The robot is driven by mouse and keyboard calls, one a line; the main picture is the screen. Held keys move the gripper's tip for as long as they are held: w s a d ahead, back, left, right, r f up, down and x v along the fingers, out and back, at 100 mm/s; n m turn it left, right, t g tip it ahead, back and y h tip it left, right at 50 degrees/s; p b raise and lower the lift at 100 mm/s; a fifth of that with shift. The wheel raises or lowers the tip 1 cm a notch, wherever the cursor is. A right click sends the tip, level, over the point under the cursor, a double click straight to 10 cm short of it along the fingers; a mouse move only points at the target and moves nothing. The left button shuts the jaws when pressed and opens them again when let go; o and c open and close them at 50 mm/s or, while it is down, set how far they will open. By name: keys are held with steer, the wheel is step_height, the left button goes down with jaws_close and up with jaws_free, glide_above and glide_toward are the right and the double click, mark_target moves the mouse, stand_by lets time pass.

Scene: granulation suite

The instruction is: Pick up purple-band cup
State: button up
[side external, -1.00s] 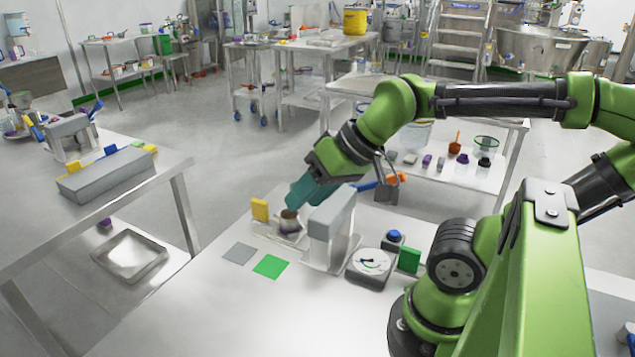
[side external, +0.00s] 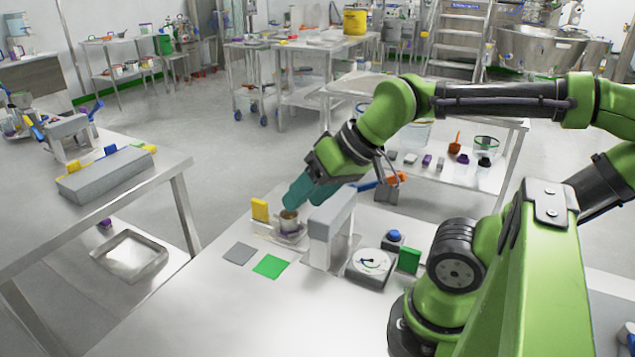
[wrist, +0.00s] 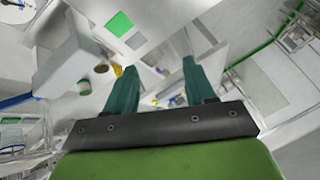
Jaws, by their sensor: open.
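A small cup (side external: 289,222) with a brown top or contents stands upright in a shallow tray on the near bench in the side external view. Its band is hard to make out at this size. My gripper (side external: 302,196) has teal fingers, open, with the tips just above and to the right of the cup. In the wrist view my gripper (wrist: 157,72) is spread wide with nothing held between the fingers. A brown round top, which may be the cup (wrist: 101,68), shows to the left of the left finger. Whether a finger touches the cup is unclear.
A grey stand (side external: 329,230) rises close to the right of the cup. A yellow block (side external: 260,210) is to its left. Grey (side external: 239,253) and green (side external: 270,266) squares lie in front. A dial device (side external: 370,265) sits at right. The bench front is clear.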

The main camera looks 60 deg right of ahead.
steer(key=o, duration=0.4)
steer(key=m+g+h, duration=0.2)
steer(key=m+g, duration=0.2)
steer(key=g, duration=0.3)
glide_above(289, 215)
steer(key=s, duration=0.1)
step_height(289, 215, down, 4)
steer(key=f, duration=1.1)
steer(key=shift+s+a+f, duration=0.15)
steer(key=shift+a+f, duration=0.2)
steer(key=shift+a, duration=0.05)
steer(key=shift+a+f, duration=0.15)
steer(key=shift+f, duration=0.75)
steer(key=shift+a+f, duration=0.2)
steer(key=shift+f, duration=0.7)
steer(key=shift+a+f, duration=0.15)
steer(key=shift+f, duration=0.75)
